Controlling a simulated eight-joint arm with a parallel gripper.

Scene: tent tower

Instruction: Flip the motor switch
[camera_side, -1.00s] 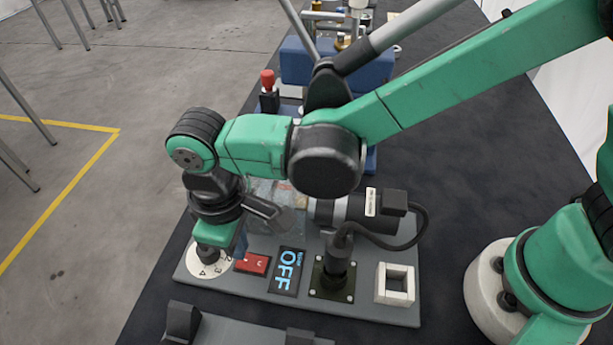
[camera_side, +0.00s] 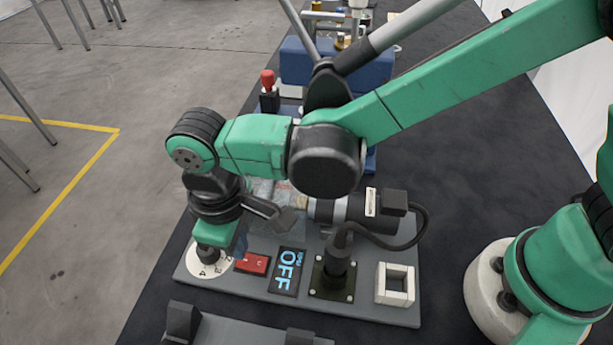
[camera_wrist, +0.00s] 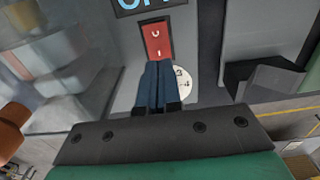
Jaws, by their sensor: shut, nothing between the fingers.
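The red switch (camera_side: 253,263) sits on the grey board between a white numbered dial and a display that reads OFF. In the wrist view the red switch (camera_wrist: 157,38) shows as a red rocker in a dark frame, just beyond my fingertips. My gripper (camera_side: 240,250) is over the board by the dial and the near-left side of the switch. Its blue fingers (camera_wrist: 158,68) are together with nothing between them. I cannot tell whether the tips touch the switch. The OFF display (camera_side: 287,271) is lit blue. The motor (camera_side: 362,212) lies behind it.
The white dial (camera_side: 207,264) with a black knob is close to my gripper on the left. A black cable post (camera_side: 333,270) and a white square frame (camera_side: 395,284) stand to the right. A grey piece with black blocks (camera_side: 230,330) lies in front.

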